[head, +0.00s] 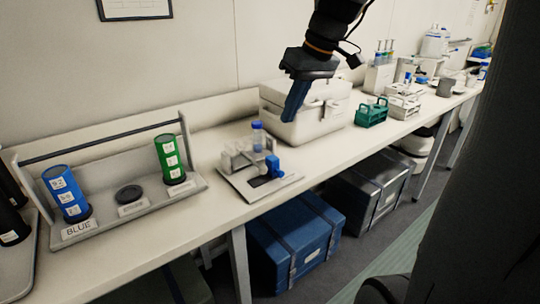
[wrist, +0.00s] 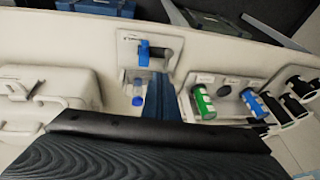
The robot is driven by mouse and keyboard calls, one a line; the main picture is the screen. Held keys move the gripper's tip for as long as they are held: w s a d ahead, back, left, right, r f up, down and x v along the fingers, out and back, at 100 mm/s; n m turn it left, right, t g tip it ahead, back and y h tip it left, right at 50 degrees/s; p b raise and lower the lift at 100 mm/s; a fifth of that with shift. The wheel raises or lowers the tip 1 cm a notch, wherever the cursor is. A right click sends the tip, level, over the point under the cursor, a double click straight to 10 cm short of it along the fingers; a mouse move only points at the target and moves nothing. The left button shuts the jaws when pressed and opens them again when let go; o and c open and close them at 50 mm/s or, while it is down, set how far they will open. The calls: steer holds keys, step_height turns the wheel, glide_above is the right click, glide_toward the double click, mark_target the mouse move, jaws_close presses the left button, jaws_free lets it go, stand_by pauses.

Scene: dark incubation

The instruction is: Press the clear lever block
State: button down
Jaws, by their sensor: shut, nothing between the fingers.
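The clear lever block (head: 238,158) stands on a pale plate (head: 252,191) on the bench, with a blue lever part (head: 273,166) at its front right and a blue-capped clear vial (head: 258,137) at its back. In the wrist view the blue lever part (wrist: 144,50) and the blue cap (wrist: 138,100) show left of my fingers. My gripper (head: 289,117) is shut and empty. It hangs in the air above and to the right of the block, apart from it, in front of a white case. In the wrist view the shut fingers (wrist: 160,112) point toward the bench beside the block.
A white case (head: 300,125) stands on the bench behind my gripper. To the left, a rack (head: 110,220) holds a blue cylinder (head: 66,194) and a green cylinder (head: 171,159). A green tube rack (head: 371,113) stands to the right. Bare bench lies between rack and plate.

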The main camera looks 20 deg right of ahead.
steer(key=shift+a, duration=0.25)
steer(key=s+p+x, duration=0.1)
steer(key=p+x, duration=0.2)
steer(key=x, duration=1)
steer(key=shift+a+f, duration=0.45)
steer(key=shift+a, duration=0.05)
